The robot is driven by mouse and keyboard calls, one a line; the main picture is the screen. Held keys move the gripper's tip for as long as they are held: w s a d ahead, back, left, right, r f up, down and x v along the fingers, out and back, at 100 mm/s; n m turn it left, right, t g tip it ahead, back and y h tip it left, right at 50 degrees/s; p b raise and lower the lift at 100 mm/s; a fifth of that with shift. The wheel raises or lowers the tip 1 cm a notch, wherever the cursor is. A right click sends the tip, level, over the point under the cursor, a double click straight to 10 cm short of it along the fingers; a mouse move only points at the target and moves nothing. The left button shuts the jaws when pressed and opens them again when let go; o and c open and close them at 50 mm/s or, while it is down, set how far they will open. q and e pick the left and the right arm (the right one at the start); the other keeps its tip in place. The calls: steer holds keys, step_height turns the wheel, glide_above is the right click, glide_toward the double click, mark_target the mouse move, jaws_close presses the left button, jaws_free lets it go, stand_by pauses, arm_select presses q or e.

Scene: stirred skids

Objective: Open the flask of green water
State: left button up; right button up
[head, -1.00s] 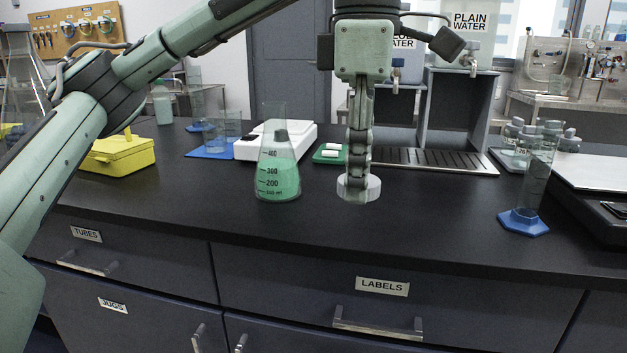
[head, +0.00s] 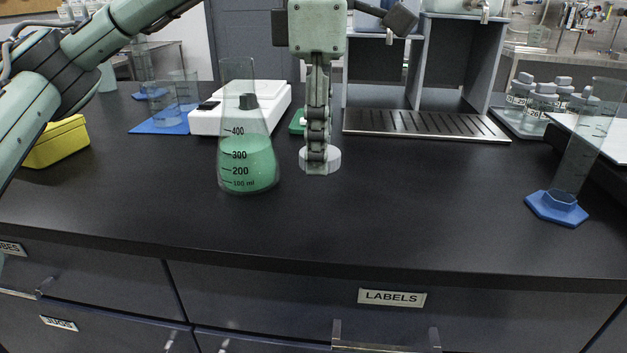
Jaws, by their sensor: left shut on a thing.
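The flask of green water (head: 248,165) stands upright on the black bench, left of the middle, with marks up to 400 on its glass. I cannot tell whether the disc touches the bench. My right gripper is not in view.
A yellow box (head: 58,143) is at the left. A blue-footed measuring cylinder (head: 557,206) and several lidded jars (head: 541,98) are at the right. The bench front is clear.

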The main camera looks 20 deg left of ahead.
mark_target(319, 202)
arm_select(q)
steer(key=shift+f, duration=0.8)
step_height(319, 202, down, 3)
steer(key=shift+f, duration=0.45)
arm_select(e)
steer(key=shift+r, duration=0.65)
arm_select(q)
steer(key=shift+f, duration=0.1)
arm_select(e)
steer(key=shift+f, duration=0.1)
arm_select(q)
steer(key=o, duration=1.3)
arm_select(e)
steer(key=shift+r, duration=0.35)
